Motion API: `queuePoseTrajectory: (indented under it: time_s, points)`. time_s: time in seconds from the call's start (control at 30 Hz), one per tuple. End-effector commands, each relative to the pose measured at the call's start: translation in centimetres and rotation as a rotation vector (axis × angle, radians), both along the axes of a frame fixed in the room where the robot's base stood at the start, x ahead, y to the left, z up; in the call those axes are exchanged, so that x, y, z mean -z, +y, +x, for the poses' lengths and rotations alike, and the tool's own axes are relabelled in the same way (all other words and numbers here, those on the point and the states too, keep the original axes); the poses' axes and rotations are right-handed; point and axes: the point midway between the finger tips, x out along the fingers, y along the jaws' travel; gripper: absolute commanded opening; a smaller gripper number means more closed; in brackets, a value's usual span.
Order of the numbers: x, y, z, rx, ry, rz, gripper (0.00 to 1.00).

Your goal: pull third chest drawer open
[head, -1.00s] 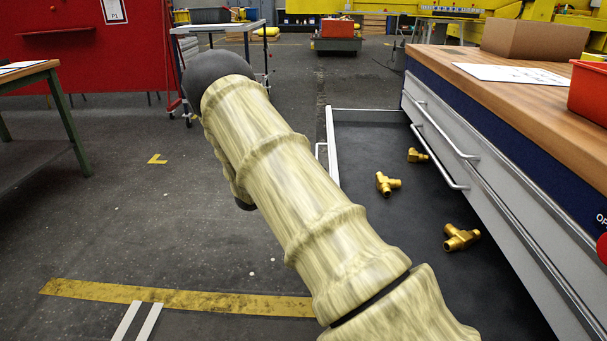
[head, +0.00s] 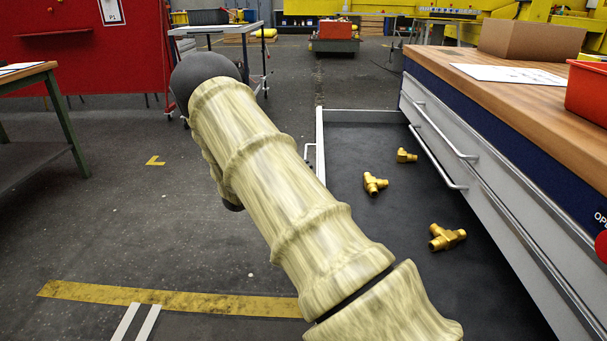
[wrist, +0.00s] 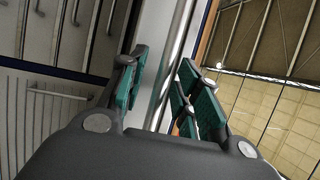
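One drawer (head: 345,258) of the chest stands pulled out in the head view, with a dark floor and a pale front panel on its left. Its bar handle (head: 323,180) shows partly on the outer side of that front. My arm hides most of the front and my gripper in the head view. In the wrist view, the teal-padded fingers of my gripper (wrist: 160,85) stand on either side of a silver bar (wrist: 178,40), beside a pale panel.
Several brass fittings (head: 375,184) lie in the drawer. The chest (head: 530,215) has a wooden top with a cardboard box (head: 530,40) and a red bin (head: 588,88). The floor left of my arm is clear, with yellow tape (head: 170,299). A table (head: 28,72) stands at far left.

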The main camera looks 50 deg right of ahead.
Motion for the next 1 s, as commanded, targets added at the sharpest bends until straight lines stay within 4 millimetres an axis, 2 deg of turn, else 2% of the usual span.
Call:
queuePoseTrajectory:
  time_s: [0.23,0.37,0.8,1.0]
  points:
    - [0.0,0.1,0.1,0.000,-0.001,0.000,0.33]
    - [0.1,0.9,0.5,-0.002,-0.001,0.000,0.33]
    - [1.5,7.5,3.9,-0.001,0.000,-0.001,0.33]
    - [2.0,9.6,5.0,-0.001,0.001,-0.001,0.33]
